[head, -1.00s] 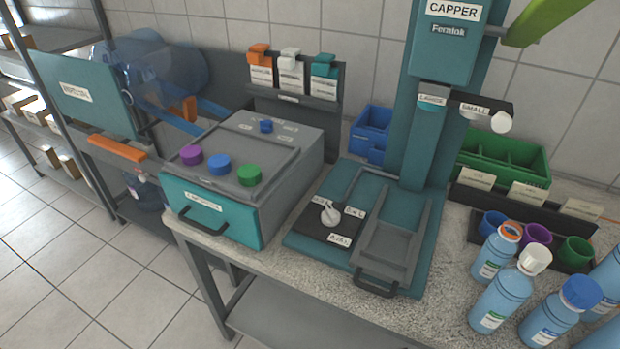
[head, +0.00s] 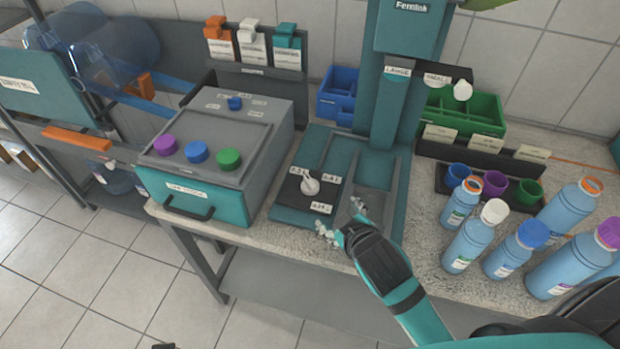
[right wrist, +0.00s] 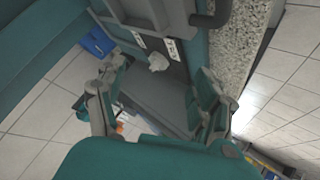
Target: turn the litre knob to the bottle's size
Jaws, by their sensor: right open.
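The litre knob (head: 310,186) is a white pointer knob on a black plate (head: 293,197) with white labels, at the front left of the teal capper base (head: 285,212). It also shows in the right wrist view (right wrist: 158,62), between and beyond the fingers. My right gripper (head: 342,219) is open and empty, just in front of and to the right of the knob, not touching it. In the right wrist view the gripper (right wrist: 160,78) has its fingers spread wide. Several blue bottles (head: 468,240) with orange, white, blue and purple caps stand at the right. My left gripper is not in view.
A grey and teal box (head: 245,150) with purple, blue and green knobs stands left of the capper. The capper column (head: 385,110) rises behind the plate. Small cups (head: 493,190) and a green bin (head: 478,112) sit at the back right. The counter's front edge is close.

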